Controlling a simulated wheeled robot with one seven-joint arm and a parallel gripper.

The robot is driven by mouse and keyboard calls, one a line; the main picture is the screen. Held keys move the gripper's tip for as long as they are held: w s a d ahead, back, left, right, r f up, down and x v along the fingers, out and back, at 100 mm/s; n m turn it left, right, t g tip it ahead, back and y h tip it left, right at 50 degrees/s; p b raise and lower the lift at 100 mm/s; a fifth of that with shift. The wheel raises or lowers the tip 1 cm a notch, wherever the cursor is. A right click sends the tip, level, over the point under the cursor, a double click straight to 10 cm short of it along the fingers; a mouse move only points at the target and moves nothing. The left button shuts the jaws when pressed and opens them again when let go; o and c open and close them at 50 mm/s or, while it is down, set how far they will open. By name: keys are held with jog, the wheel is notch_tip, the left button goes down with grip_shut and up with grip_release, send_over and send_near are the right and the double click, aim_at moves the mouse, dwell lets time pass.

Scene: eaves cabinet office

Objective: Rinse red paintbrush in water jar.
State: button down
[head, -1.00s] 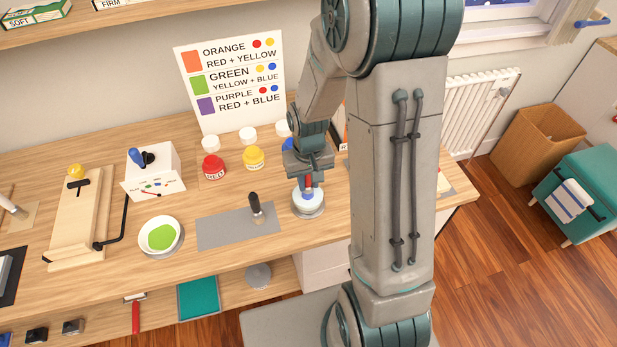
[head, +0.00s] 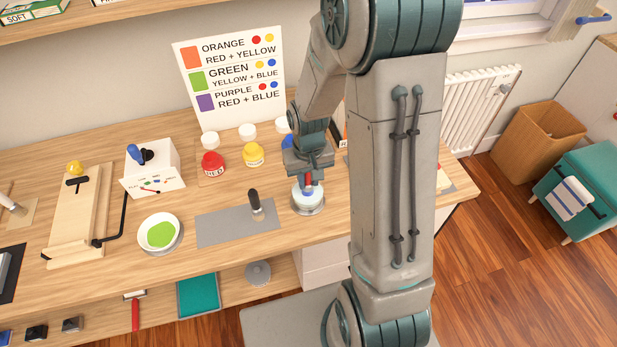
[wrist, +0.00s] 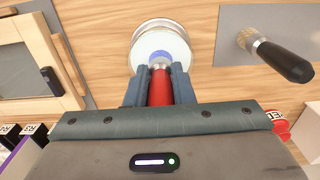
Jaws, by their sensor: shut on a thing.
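My gripper (wrist: 160,88) is shut on the red paintbrush (wrist: 160,89); its red handle also shows in the head view (head: 308,182), below the jaws. The water jar (wrist: 174,31) is a round, pale vessel with a metallic rim. It stands on the desk directly below my gripper, and it also shows in the head view (head: 308,205). The brush points down into the jar's opening, with a bluish patch around its lower end. Whether the bristles touch the bottom is hidden.
A white bowl (head: 174,247) with green paint is further left. Red (head: 213,170) and yellow (head: 254,156) paint jars stand behind. A colour chart (head: 232,110) leans at the wall.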

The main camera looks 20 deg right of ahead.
jog(key=shift+s+f+b, duration=0.1)
jog(key=shift+f+b, duration=0.35)
jog(key=shift+f, duration=0.1)
dwell(1.3)
jog(key=shift+r, duration=0.1)
jog(key=shift+r+p, duration=2.55)
jog(key=shift+r, duration=0.95)
